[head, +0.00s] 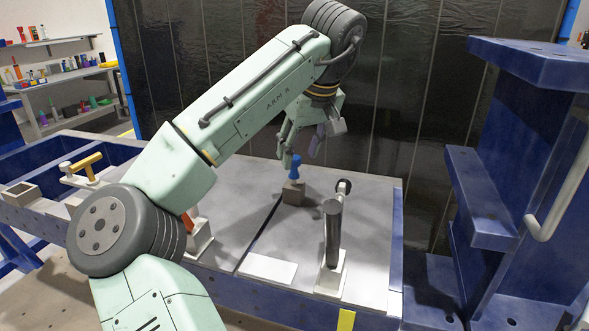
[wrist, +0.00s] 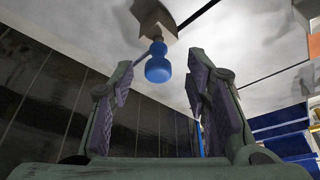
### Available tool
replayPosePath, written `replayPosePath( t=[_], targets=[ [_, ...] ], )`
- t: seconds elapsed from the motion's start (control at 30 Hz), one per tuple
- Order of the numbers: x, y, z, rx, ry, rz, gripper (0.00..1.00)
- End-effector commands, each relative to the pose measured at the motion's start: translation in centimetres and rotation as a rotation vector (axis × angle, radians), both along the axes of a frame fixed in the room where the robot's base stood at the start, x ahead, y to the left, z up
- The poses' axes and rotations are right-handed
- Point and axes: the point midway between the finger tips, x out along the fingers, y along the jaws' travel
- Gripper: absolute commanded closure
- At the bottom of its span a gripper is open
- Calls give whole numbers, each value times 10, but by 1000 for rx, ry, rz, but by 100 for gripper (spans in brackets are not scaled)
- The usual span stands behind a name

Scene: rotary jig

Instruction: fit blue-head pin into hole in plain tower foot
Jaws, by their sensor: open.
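The blue-head pin (head: 296,166) stands upright in a small brown-grey block (head: 293,194) on the table. In the wrist view the blue pin (wrist: 157,66) shows ahead, between the lines of the two fingers, with its block (wrist: 153,16) beyond. My gripper (head: 303,150) is open and empty, close to the pin's head; I see no contact. A grey tower with a dark end (head: 333,228) stands on a pale foot (head: 331,276) at the front right of the table. It has no coloured handle; I see no hole in its foot.
A tower with an orange part (head: 191,222) stands partly behind my arm. A pale flat plate (head: 268,269) lies at the front. A blue frame (head: 485,200) rises at the right.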

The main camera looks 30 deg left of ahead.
Motion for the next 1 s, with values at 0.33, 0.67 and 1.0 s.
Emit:
replayPosePath(
  t=[0.33,0.67,1.0],
  targets=[
    [7,10,-31,0,-1,-3,57],
    [14,21,-54,2,-3,-3,57],
    [14,20,-53,1,-4,-4,73]
  ],
)
